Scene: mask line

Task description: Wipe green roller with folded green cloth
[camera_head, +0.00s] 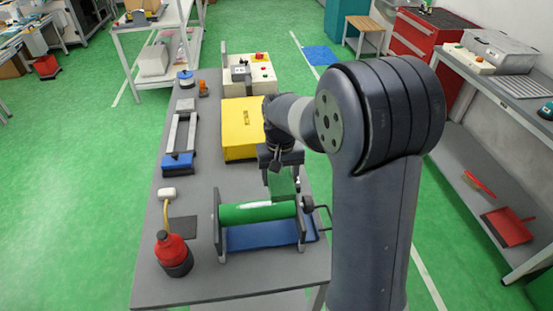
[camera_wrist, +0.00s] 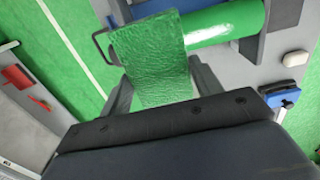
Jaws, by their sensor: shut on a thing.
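The green roller (camera_head: 258,212) lies across a grey stand on the table, with a shiny white streak along its top. It also shows in the wrist view (camera_wrist: 226,24), going off to the right. My gripper (camera_head: 281,165) points down above the roller's right end. It is shut on the folded green cloth (camera_head: 283,186), which hangs below the fingers. In the wrist view the cloth (camera_wrist: 150,58) covers the roller's left part. I cannot tell whether cloth and roller touch. A crank handle (camera_head: 322,212) sits at the stand's right side.
A blue mat (camera_head: 262,236) lies under the roller. A yellow box (camera_head: 238,140) and a grey frame with blue block (camera_head: 178,163) are behind. The front left of the grey table (camera_head: 215,282) is clear.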

